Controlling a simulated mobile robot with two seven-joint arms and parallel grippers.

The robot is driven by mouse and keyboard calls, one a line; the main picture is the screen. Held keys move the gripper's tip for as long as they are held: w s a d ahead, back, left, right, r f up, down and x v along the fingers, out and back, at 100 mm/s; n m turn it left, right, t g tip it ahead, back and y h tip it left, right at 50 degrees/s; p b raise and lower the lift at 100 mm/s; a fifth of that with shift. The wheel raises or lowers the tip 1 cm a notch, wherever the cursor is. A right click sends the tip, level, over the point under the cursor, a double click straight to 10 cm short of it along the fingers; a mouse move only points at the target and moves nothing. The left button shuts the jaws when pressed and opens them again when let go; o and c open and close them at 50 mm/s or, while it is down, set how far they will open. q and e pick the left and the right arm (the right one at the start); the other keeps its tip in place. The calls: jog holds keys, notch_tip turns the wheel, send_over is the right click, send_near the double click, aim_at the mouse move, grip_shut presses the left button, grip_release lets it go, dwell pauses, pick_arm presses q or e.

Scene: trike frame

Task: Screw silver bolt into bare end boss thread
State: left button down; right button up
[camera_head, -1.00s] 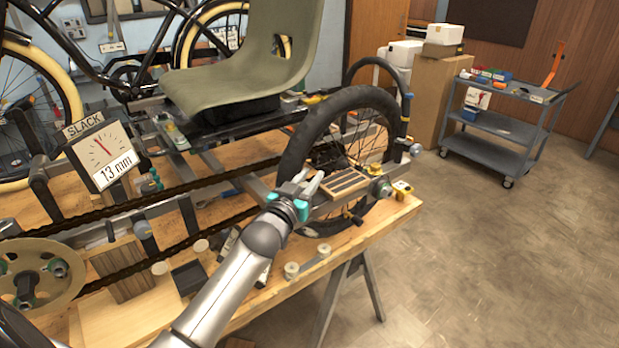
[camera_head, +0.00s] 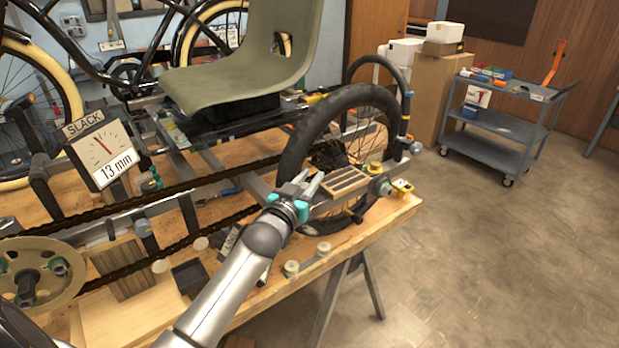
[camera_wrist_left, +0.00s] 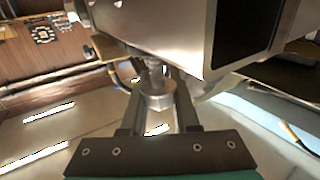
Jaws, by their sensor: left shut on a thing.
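My left gripper (camera_head: 309,181) reaches in from the left, beside the wheel end of the trike frame. In the left wrist view, its fingers (camera_wrist_left: 159,112) are shut on the silver bolt (camera_wrist_left: 158,98), with the hex head between them. The bolt's shank points up toward the underside of a metal frame part (camera_wrist_left: 155,35). I cannot tell whether its tip sits in the boss thread, as the boss opening is hidden. In the head view the bolt is too small to make out. My right gripper is not in view.
A black-tyred wheel (camera_head: 296,150) stands just behind the gripper. A slotted wooden block (camera_head: 345,182) lies to its right. The chain (camera_head: 150,197) runs across the wooden bench (camera_head: 335,243). A slack gauge (camera_head: 103,153) reads 13 mm.

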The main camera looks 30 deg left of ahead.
pick_arm(q)
jog(key=shift+f+b, duration=0.7)
jog(key=shift+f, duration=0.6)
jog(key=shift+r+p, duration=1.2)
jog(key=shift+p, duration=0.05)
jog(key=shift+p, duration=0.55)
dwell(0.8)
jog(key=shift+f, duration=0.2)
dwell(0.3)
jog(key=shift+f+b, duration=0.35)
jog(key=shift+f+b, duration=0.45)
jog(key=shift+f, duration=0.15)
